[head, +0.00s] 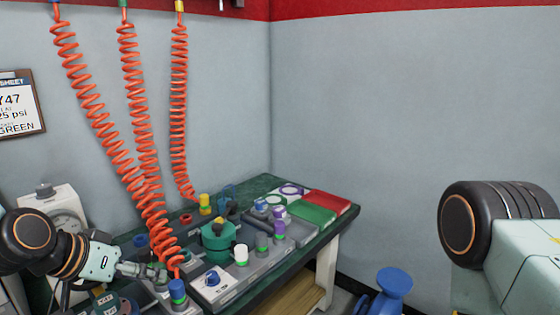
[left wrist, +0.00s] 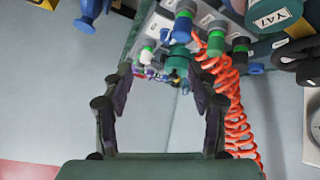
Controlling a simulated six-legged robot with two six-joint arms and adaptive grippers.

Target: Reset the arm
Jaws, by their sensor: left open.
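My left arm comes in from the left in the head view, and its gripper (head: 160,274) is over the near left part of the workbench. In the left wrist view the gripper (left wrist: 163,84) has its fingers spread wide apart with nothing held between them. The bench fixtures, including a green-bodied fitting (left wrist: 177,63), appear beyond the fingertips. Links of my right arm show at the right edge of the head view; its gripper is out of the picture.
Orange coiled hoses (head: 150,185) hang to the bench near my left gripper. The green-topped bench (head: 262,186) carries a round green vessel (head: 218,243), a blue-capped fitting (head: 177,290) and red and green panels. A blue object (head: 388,290) stands right of the bench.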

